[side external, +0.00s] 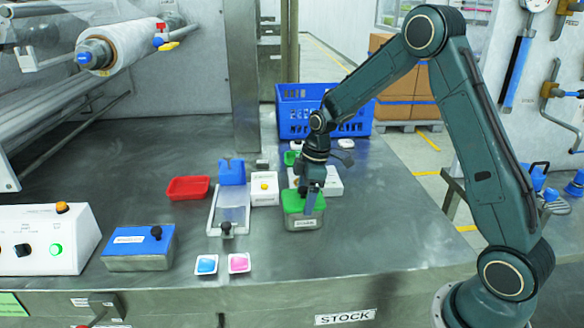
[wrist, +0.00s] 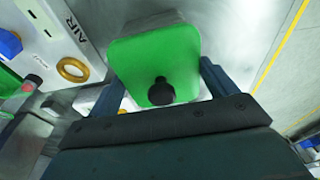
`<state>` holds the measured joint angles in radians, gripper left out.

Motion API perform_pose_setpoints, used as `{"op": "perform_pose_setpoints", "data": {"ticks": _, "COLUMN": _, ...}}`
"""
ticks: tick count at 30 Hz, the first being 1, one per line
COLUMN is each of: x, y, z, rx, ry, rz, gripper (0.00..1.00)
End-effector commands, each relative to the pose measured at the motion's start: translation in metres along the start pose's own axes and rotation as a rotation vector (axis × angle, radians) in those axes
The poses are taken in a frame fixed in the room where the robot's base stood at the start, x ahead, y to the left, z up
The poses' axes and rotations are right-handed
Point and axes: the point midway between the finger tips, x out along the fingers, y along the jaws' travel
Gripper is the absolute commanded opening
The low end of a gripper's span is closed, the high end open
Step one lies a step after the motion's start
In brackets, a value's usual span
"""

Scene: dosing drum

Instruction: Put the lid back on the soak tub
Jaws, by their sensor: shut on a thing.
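A steel tub (side external: 304,224) with a green lid (side external: 294,202) stands right of the middle of the bench in the side view. The green lid (wrist: 150,58) with its black knob (wrist: 161,91) fills the upper middle of the wrist view. My gripper (side external: 309,196) is over this tub, its fingers on two sides of the lid, shut on it. In the side view the lid appears level on or just above the tub rim; I cannot tell if it is fully seated. Another steel tub (side external: 138,262) with a blue lid (side external: 138,239) stands at the left. I cannot read which is the soak tub.
A red tray (side external: 188,188), a clear-plated slide fixture (side external: 229,208) and a white button box (side external: 265,188) stand left of my gripper. Blue and pink cups (side external: 206,264) sit near the front edge. A blue crate (side external: 290,112) is behind. The bench's right side is clear.

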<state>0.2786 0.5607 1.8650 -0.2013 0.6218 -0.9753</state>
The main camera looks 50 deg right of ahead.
Motion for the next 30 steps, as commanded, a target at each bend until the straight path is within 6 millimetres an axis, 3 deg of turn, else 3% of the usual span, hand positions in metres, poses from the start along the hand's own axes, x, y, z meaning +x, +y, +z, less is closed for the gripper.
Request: {"op": "perform_pose_setpoints", "data": {"ticks": 30, "x": 0.0055, "y": -0.0002, "z": 0.0011, "rx": 0.000, "ry": 0.000, "rz": -0.001, "gripper": 0.63}}
